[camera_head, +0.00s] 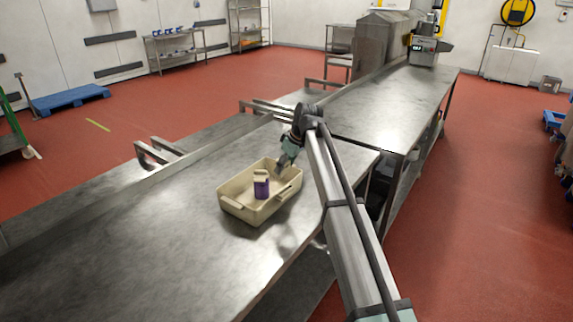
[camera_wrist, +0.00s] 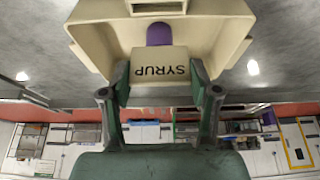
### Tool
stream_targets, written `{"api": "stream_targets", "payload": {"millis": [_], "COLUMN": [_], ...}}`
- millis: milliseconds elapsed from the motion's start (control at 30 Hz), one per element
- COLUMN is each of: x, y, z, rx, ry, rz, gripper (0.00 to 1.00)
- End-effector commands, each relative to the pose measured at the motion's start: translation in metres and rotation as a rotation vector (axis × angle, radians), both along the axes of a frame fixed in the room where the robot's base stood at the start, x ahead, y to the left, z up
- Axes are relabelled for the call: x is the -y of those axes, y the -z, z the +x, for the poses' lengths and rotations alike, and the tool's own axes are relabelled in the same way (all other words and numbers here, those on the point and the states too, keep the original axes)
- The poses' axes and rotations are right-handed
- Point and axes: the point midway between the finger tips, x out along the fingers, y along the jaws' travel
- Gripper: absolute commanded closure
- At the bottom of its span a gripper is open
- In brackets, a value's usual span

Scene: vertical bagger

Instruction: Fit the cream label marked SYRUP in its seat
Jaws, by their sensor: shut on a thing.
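The cream label (camera_wrist: 160,68) marked SYRUP sits between the two green fingers of my gripper (camera_wrist: 160,82) in the wrist view, its lettering upside down. My gripper is shut on it. A purple part (camera_wrist: 160,34) shows just beyond the label; I cannot tell if the two touch. In the head view my gripper (camera_head: 283,166) is low over the right side of a cream tray (camera_head: 233,203). A purple block (camera_head: 261,188) with a cream top shows inside the tray. I cannot make out a seat for the label.
The tray stands on a long steel table (camera_head: 130,235) near its right edge. A second steel table (camera_head: 385,105) continues beyond, with a grey machine (camera_head: 425,50) at its far end. Bare table lies left of the tray. Red floor is open on the right.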

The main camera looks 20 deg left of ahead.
Motion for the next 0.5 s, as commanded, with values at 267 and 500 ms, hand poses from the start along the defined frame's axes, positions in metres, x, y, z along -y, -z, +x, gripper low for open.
{"api": "stream_targets", "payload": {"millis": [267, 500], "x": [0.001, 0.001], "y": [0.024, 0.049], "z": [0.000, 0.000], "rx": [-0.001, 0.000], "ry": [0.002, 0.003], "rz": [-0.001, 0.000], "gripper": [0.72, 0.72]}}
